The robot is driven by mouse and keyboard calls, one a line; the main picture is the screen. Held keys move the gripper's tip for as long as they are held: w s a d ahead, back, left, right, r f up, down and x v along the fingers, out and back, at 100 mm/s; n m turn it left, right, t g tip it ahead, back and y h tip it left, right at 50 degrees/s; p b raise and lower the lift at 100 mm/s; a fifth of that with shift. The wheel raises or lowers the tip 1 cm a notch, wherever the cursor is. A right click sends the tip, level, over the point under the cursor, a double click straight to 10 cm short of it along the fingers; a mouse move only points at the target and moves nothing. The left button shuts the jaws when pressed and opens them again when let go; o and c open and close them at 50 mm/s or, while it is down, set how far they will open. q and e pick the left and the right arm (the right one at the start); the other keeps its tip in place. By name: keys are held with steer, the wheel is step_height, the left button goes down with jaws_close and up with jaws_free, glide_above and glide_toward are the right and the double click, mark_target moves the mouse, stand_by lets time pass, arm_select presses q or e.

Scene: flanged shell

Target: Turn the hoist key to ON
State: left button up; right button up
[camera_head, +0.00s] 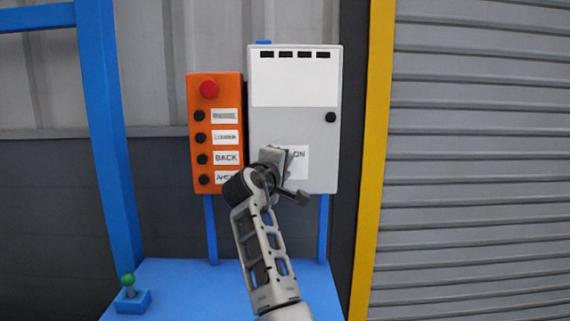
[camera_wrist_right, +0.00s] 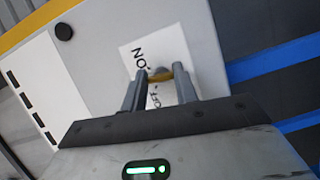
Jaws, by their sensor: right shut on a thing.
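The grey hoist box (camera_head: 290,120) stands upright, with a white label (camera_head: 300,168) low on its door reading ON. In the right wrist view the label (camera_wrist_right: 133,62) is tilted, with further lettering partly covered by the fingers. The brass-coloured hoist key (camera_wrist_right: 160,76) shows between the fingertips, in front of the label. My right gripper (camera_head: 277,158) is at the label and shut on the key; its fingers also show in the right wrist view (camera_wrist_right: 160,84). In the head view my gripper hides the key. Which way the key points is hard to tell. My left gripper is not in view.
An orange button panel (camera_head: 229,90) with a red button (camera_head: 209,89) stands close left of the box. A black knob (camera_head: 330,117) is on the box's right side. A green-topped lever (camera_head: 128,281) stands on the blue base (camera_head: 180,280). A yellow post (camera_head: 373,150) rises at the right.

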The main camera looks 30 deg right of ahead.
arm_select(q)
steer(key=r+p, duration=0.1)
steer(key=p, duration=0.2)
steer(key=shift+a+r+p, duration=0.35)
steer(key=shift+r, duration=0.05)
arm_select(e)
steer(key=m+y, duration=0.1)
steer(key=m, duration=0.2)
steer(key=m+y, duration=0.1)
steer(key=m, duration=0.1)
steer(key=shift+r+m+y, duration=0.1)
steer(key=shift+m+y, duration=0.3)
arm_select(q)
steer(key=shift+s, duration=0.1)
arm_select(e)
steer(key=o, duration=1)
arm_select(q)
steer(key=b, duration=0.1)
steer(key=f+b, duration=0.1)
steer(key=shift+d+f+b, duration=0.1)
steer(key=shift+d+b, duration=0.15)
steer(key=shift+b, duration=0.15)
arm_select(e)
steer(key=v, duration=1.6)
steer(key=shift+r, duration=0.15)
steer(key=shift+d, duration=0.1)
